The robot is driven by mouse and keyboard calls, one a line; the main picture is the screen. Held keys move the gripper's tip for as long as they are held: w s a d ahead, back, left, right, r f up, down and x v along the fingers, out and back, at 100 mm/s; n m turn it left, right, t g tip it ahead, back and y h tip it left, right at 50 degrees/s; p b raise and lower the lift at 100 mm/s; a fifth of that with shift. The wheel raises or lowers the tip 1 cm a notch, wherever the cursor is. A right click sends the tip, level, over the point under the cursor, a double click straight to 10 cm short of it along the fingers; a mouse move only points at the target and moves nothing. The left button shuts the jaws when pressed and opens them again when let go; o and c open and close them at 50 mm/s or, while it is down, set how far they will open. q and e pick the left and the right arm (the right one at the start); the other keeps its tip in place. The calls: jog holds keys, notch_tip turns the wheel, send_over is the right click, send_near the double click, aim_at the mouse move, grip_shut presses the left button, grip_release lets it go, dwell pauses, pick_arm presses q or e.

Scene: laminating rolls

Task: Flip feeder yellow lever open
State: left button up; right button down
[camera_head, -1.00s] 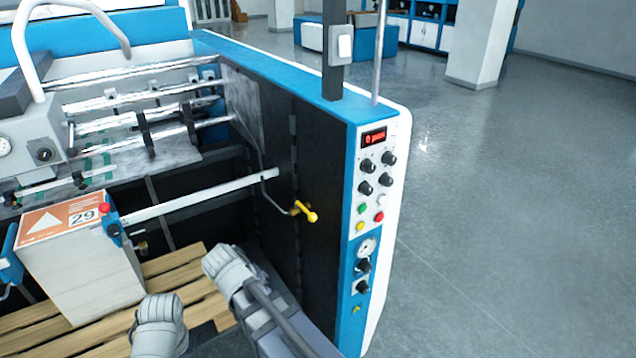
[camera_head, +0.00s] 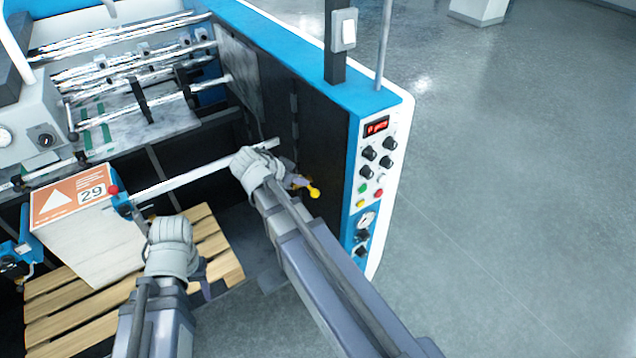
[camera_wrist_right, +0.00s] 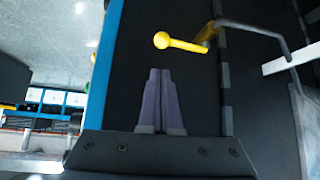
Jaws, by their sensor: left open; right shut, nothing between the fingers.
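The yellow lever (camera_head: 313,191) with its round knob sits on the dark inner side panel of the feeder. It also shows in the right wrist view (camera_wrist_right: 182,43), where it lies roughly level with the knob to the left, joined to a grey bent rod. My right gripper (camera_wrist_right: 160,72) is shut and empty, its fingertips just below the lever with a visible gap. In the head view the right wrist hides part of the lever's base. My left gripper (camera_head: 205,289) hangs low over the pallet, away from the lever; its fingers are mostly hidden behind the wrist.
The control panel (camera_head: 374,185) with knobs and buttons is right of the lever. A white bar (camera_head: 200,173) crosses to the side panel near my right wrist. A stack marked 29 (camera_head: 75,205) stands on the wooden pallet (camera_head: 55,305). Open floor lies right.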

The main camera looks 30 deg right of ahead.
aim_at(315, 190)
jog(key=shift+f, duration=0.1)
jog(key=b+x, duration=0.6)
jog(key=x, duration=0.2)
jog(key=shift+d+f, duration=0.15)
jog(key=shift+f, duration=0.1)
jog(key=shift+w+d+f+b, duration=0.2)
jog(key=shift+d+f+b, duration=0.2)
jog(key=shift+d+b, duration=0.2)
jog(key=shift+a, duration=0.1)
